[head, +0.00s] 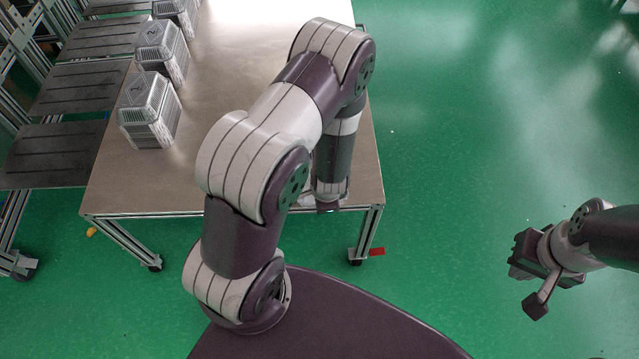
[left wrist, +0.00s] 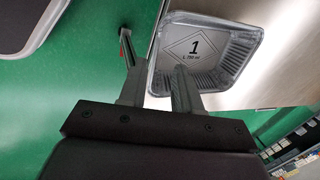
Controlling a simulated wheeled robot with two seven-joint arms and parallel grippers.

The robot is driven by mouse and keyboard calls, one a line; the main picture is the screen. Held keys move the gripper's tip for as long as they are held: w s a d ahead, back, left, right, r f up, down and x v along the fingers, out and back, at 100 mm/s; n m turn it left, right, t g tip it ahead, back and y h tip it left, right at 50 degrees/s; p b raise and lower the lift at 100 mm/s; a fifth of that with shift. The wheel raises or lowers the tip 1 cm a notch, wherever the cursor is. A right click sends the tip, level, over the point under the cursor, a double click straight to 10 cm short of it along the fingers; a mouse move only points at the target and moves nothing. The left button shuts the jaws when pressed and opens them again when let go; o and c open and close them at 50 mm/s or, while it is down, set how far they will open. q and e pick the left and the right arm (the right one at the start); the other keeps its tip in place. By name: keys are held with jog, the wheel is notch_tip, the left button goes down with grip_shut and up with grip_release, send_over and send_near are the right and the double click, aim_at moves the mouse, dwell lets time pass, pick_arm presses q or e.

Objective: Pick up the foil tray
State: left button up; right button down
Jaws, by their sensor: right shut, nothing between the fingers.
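The foil tray (left wrist: 215,32), silvery and ribbed with a "1" label on its bottom, lies at the table's edge in the left wrist view. In the head view my left arm hides most of it. My left gripper (left wrist: 152,50) has its two fingers apart. One finger is outside the tray's near wall and the other shows over the tray's inside; I cannot tell whether they touch it. My right gripper (head: 530,262) is shut and empty, over the green floor at the far right of the head view, away from the table.
The metal table (head: 225,75) holds several stacks of foil trays along its left side, the nearest stack (head: 150,122) among them. A rack with dark shelves (head: 55,155) stands left of the table. The floor between table and right gripper is clear.

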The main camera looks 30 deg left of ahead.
aim_at(309, 201)
pick_arm(q)
jog(key=b+x, duration=0.2)
jog(key=x, duration=0.5)
jog(key=shift+s+d, duration=0.1)
jog(key=shift+d, duration=0.05)
grip_shut()
